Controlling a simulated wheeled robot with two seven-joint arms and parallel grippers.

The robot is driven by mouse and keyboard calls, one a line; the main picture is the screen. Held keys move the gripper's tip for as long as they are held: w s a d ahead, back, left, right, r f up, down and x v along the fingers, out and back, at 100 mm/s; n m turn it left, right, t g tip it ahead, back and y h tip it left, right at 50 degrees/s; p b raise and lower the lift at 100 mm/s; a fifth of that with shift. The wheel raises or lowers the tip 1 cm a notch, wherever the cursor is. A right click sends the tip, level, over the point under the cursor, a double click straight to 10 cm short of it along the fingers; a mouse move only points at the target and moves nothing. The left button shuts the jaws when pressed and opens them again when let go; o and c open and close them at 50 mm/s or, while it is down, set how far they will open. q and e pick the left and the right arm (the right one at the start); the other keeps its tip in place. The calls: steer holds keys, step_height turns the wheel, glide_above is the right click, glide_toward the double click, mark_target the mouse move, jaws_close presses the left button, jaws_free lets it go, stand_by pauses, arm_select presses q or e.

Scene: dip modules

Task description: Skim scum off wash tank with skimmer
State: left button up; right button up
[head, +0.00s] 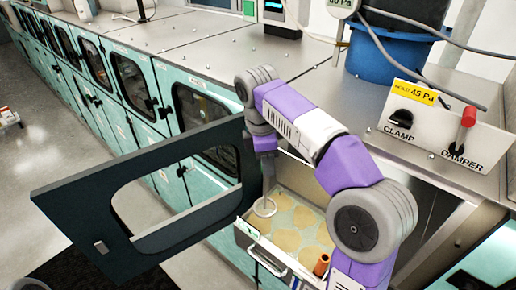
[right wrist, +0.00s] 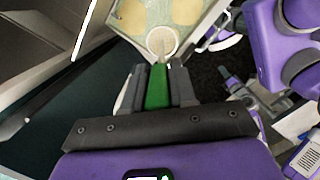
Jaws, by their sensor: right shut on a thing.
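The wash tank (head: 243,236) is an open pale tray inside the cabinet opening, with several tan scum patches (head: 287,240) on its pale green liquid. Patches also show at the top of the right wrist view (right wrist: 187,10). My right gripper (head: 267,156) is above the tank's left side, shut on the skimmer's green handle (right wrist: 157,86). The skimmer's round pale head (head: 264,207) hangs below, over the tank's left edge region; it also shows in the right wrist view (right wrist: 163,42). I cannot tell whether it touches the liquid. My left gripper is not in view.
A dark door with a window cut-out (head: 120,232) stands open left of the tank. An orange-brown object (head: 321,265) is at the tank's front. A panel with clamp and damper controls (head: 440,130) and a blue drum (head: 385,60) stand on the steel top.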

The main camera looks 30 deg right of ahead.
steer(key=shift+w+f, duration=0.1)
steer(key=shift+w, duration=0.3)
steer(key=shift+s+f, duration=0.15)
steer(key=shift+f, duration=0.05)
steer(key=shift+s+f+b, duration=0.4)
steer(key=shift+s+f, duration=0.3)
steer(key=shift+s, duration=0.1)
arm_select(q)
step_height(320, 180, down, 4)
steer(key=b, duration=0.3)
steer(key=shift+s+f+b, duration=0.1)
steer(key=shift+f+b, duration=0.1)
steer(key=shift+b, duration=0.2)
arm_select(e)
steer(key=f, duration=0.5)
steer(key=shift+w+f, duration=0.3)
steer(key=shift+f, duration=0.1)
steer(key=shift+s, duration=0.1)
